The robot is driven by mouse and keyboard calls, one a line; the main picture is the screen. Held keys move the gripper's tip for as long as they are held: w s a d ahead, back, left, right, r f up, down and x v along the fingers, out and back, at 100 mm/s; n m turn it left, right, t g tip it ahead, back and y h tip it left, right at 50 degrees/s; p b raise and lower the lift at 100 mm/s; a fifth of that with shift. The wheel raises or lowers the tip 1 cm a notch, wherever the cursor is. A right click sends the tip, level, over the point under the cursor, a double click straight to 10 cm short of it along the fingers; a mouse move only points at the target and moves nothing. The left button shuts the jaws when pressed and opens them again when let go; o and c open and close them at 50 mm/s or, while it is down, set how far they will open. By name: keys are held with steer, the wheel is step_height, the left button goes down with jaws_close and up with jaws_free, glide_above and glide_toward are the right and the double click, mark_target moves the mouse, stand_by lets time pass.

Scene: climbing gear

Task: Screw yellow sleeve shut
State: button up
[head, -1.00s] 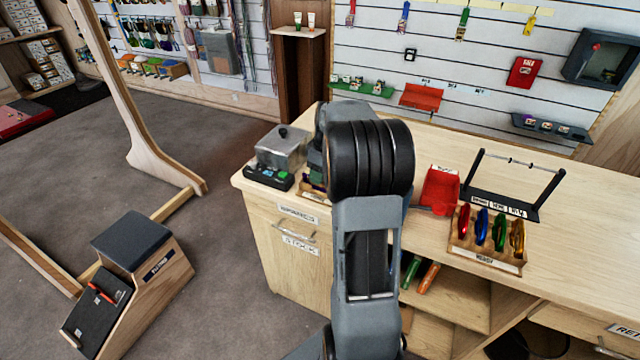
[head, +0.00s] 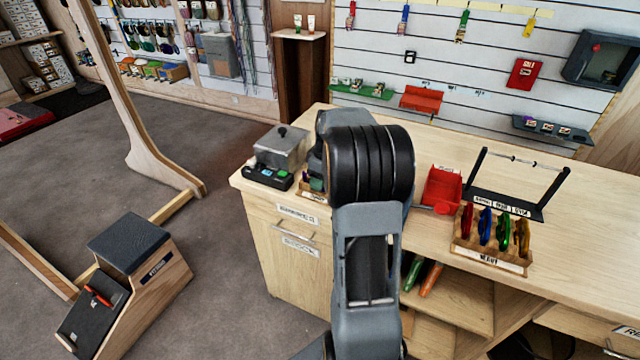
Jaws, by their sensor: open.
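A wooden rack (head: 487,262) on the counter holds a row of upright locking carabiners: red (head: 467,220), blue (head: 485,226), green (head: 503,230) and yellow-gold (head: 522,237). The yellow-gold one stands at the right end. Its sleeve is too small to make out, so I cannot tell whether it is screwed open or shut. My arm rises in the middle of the head view, left of the rack. My gripper does not show; the arm hides that part of the counter.
A red tray (head: 440,188) and a black stand with a crossbar (head: 507,203) are beside and behind the rack. A grey metal box (head: 281,150) stands at the counter's left end. The counter (head: 590,250) right of the rack is clear.

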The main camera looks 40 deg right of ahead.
steer(key=shift+s+a, duration=0.3)
steer(key=shift+a, duration=0.25)
steer(key=shift+r, duration=0.15)
steer(key=shift+r+p, duration=0.85)
steer(key=shift+r, duration=0.4)
steer(key=shift+d, duration=0.1)
steer(key=shift+w+d+p, duration=0.3)
steer(key=shift+w+d, duration=0.05)
steer(key=shift+d, duration=0.2)
steer(key=shift+f, duration=0.1)
